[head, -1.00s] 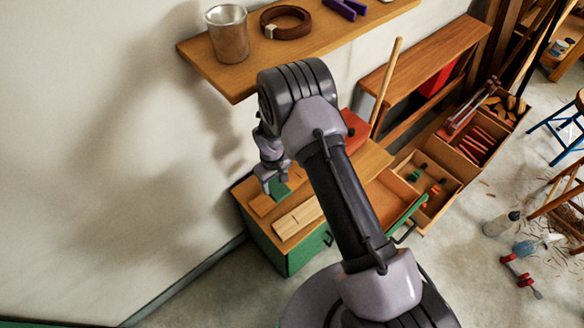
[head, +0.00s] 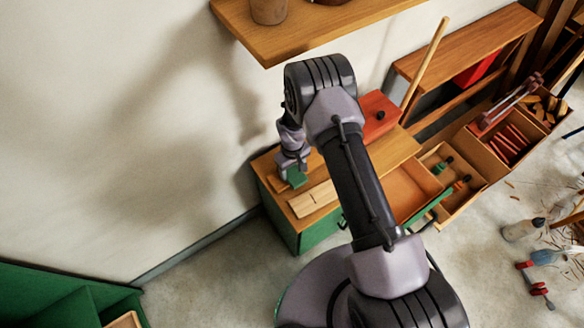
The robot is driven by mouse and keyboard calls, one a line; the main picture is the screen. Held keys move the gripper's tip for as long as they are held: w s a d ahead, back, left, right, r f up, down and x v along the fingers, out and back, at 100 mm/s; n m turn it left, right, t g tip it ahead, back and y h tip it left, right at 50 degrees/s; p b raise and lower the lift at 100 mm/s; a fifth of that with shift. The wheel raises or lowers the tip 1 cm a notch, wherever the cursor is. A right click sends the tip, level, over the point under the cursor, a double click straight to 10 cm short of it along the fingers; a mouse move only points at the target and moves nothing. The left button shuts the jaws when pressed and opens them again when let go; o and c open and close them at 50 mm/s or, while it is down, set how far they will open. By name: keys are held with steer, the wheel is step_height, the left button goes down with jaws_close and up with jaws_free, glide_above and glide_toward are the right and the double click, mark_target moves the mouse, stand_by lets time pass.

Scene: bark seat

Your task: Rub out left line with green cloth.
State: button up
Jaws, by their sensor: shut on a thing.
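My gripper (head: 292,168) is at the left end of the wooden top of a green cabinet (head: 322,232). It points down and is shut on the green cloth (head: 297,178), which shows as a small green patch under the fingers. The cloth is at or very near a brown wooden piece (head: 277,184) on the cabinet top; I cannot tell whether it touches. A pale wooden board (head: 314,199) lies just to the right of the cloth. No line can be made out; the gripper and cloth may hide it.
A red box (head: 379,115) with a dark knob stands at the back of the top. An open drawer (head: 412,188) juts out to the right. A wooden shelf (head: 320,28) hangs on the wall above. A green unit (head: 60,292) stands at the lower left.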

steer(key=shift+f+b, duration=0.65)
steer(key=shift+b, duration=0.05)
